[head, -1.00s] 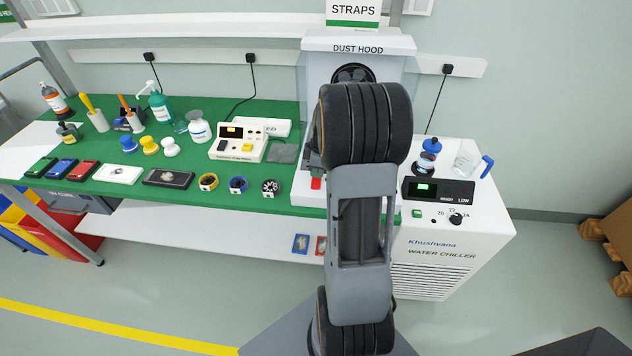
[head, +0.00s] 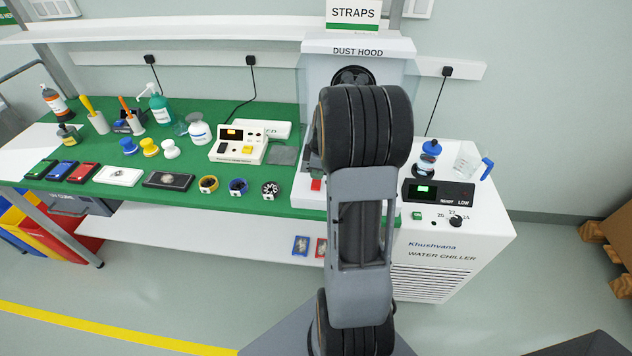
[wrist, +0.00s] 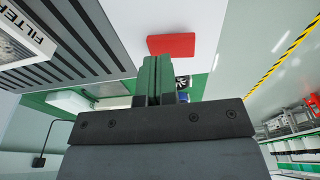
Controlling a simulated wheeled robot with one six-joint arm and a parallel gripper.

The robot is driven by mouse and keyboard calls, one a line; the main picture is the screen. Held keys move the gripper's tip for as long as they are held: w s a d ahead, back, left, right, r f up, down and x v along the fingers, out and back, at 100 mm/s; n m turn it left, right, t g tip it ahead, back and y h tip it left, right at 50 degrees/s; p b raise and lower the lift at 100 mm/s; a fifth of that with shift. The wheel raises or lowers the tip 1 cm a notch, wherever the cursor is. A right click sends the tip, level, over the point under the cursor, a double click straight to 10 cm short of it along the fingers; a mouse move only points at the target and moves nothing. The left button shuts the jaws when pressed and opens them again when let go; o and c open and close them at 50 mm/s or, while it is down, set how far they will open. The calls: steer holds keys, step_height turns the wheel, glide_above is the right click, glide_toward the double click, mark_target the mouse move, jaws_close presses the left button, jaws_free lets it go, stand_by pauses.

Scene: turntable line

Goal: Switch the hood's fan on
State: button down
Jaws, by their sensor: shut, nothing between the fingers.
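The dust hood (head: 358,46) stands at the right end of the green bench, its dark round fan (head: 353,76) partly hidden behind my arm. A red switch (head: 316,184) shows low on the hood's front, just left of my arm. In the wrist view the red switch (wrist: 171,45) sits on a white face, right beside my green fingertips (wrist: 157,62). My gripper is shut and empty. I cannot tell whether the fingertips touch the switch or whether the fan turns. In the head view my arm hides the gripper.
The white water chiller (head: 440,250) stands right of the hood, with a blue-capped bottle (head: 428,155) and a jug (head: 470,160) on top. Left of the hood, the green bench (head: 282,190) holds a white instrument (head: 238,148), rolls and bottles. A grey slatted grille (wrist: 70,40) shows in the wrist view.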

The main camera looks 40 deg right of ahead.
mark_target(319, 185)
steer(key=shift+r+p, duration=1.7)
steer(key=shift+r, duration=1.25)
steer(key=shift+f, duration=0.1)
steer(key=shift+m, duration=0.7)
steer(key=s+m, duration=0.1)
steer(key=m, duration=0.1)
steer(key=s+f+m, duration=0.1)
steer(key=shift+a+m+g, duration=0.3)
steer(key=shift+a+m, duration=0.1)
steer(key=s+a+r+m+t, duration=0.1)
steer(key=s+a+r, duration=0.2)
steer(key=a, duration=0.3)
steer(key=s+a+r+m+t+h, duration=0.1)
steer(key=s+a+r, duration=0.2)
steer(key=a, duration=0.4)
steer(key=s+a+r+m+t, duration=0.1)
steer(key=s+a+r+m, duration=0.1)
steer(key=s+a+r, duration=0.2)
steer(key=a, duration=0.3)
steer(key=shift+r+t, duration=0.25)
steer(key=shift+t, duration=0.05)
